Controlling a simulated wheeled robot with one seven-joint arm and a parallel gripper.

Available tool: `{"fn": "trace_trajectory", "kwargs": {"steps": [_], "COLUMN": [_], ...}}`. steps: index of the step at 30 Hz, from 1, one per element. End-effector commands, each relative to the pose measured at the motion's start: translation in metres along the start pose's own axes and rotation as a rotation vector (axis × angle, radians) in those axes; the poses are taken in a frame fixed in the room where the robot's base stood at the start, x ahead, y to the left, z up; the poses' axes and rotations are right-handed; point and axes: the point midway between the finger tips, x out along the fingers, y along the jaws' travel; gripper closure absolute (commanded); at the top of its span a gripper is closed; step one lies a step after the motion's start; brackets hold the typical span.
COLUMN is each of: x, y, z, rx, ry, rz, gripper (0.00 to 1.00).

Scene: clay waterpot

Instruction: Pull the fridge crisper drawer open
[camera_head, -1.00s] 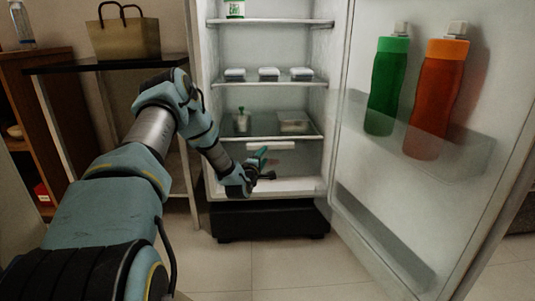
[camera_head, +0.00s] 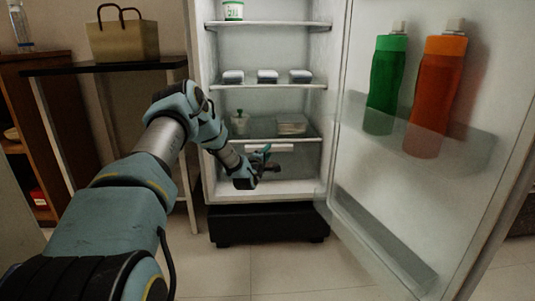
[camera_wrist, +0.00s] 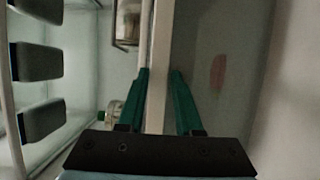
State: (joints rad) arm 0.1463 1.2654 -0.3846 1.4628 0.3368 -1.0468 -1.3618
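The crisper drawer (camera_head: 300,165) is a clear, greyish box at the bottom of the open fridge, under the lowest glass shelf. Its pale handle (camera_head: 283,148) runs along the top of its front, and the drawer looks closed. My gripper (camera_head: 267,152) is at the drawer front, just by the handle. In the wrist view, the green fingers of my gripper (camera_wrist: 160,75) are apart, on either side of the pale handle strip (camera_wrist: 160,50). I cannot tell whether they touch it. A blurred reddish patch shows through the drawer front (camera_wrist: 240,45) there.
The open fridge door (camera_head: 365,215) stands at the right, with a green bottle (camera_head: 385,85) and an orange bottle (camera_head: 436,95). Shelves above the drawer hold small containers (camera_head: 267,76). A dark-topped table (camera_head: 60,69) with a bag (camera_head: 123,42) stands left. The floor before the fridge is clear.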

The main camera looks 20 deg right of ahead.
Motion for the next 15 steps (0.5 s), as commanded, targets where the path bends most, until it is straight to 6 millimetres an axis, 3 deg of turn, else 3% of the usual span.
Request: {"fn": "trace_trajectory", "kwargs": {"steps": [1,8,15], "x": [-0.0001,-0.0004,-0.0008], "y": [-0.0005,-0.0015,-0.0027], "z": [0.0,0.0001,0.0001], "rx": [0.0,0.0,-0.001], "ry": [0.0,0.0,0.0], "rz": [-0.001,-0.003,-0.005], "gripper": [0.74,1.0,1.0]}}
